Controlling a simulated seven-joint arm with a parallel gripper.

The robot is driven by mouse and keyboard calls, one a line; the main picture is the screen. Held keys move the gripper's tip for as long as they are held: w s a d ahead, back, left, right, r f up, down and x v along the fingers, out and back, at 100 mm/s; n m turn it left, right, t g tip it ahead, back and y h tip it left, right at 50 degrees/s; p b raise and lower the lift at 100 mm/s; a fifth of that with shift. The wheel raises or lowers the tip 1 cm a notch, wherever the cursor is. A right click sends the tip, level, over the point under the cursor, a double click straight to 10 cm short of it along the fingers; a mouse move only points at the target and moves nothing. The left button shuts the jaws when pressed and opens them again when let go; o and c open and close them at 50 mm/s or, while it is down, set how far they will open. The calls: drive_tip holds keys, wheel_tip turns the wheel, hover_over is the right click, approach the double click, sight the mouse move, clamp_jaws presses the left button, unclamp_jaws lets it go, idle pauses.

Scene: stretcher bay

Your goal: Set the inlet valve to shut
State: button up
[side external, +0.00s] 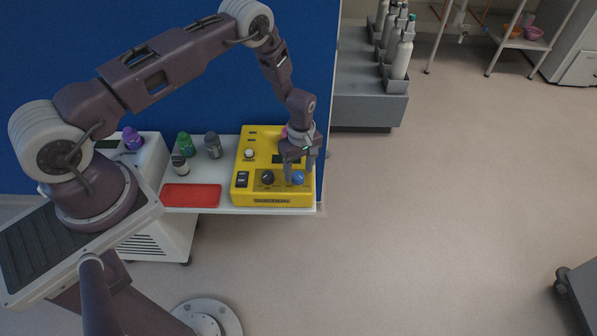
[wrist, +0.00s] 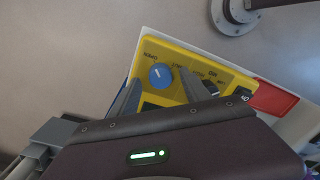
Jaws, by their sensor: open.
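A yellow control box (side external: 275,194) stands on a white bench top. Its front strip carries a blue knob (side external: 298,178) on the right and a black knob (side external: 267,178) to its left. I cannot read which one is labelled inlet valve. My gripper (side external: 301,174) points down at the blue knob, its fingers apart on either side. In the wrist view the blue knob (wrist: 160,77) with a white pointer mark shows between and just beyond the open fingertips. I cannot tell whether they touch it. The black knob is partly hidden there behind a finger.
The box also has a black rocker switch (side external: 242,180) and a white knob (side external: 249,153). A red tray (side external: 191,195) lies left of it. A blue partition (side external: 200,70) rises at the back.

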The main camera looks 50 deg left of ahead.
drive_tip(key=shift+f, duration=0.7)
clamp_jaws()
drive_tip(key=shift+m, duration=0.3)
drive_tip(key=m, duration=0.3)
drive_tip(key=shift+m, duration=0.4)
drive_tip(key=m, duration=0.4)
drive_tip(key=shift+m, duration=0.3)
drive_tip(key=m, duration=0.4)
drive_tip(key=shift+m, duration=0.3)
drive_tip(key=shift+r+m+t, duration=0.1)
drive_tip(key=shift+m+t, duration=0.3)
drive_tip(key=shift+m, duration=1.7)
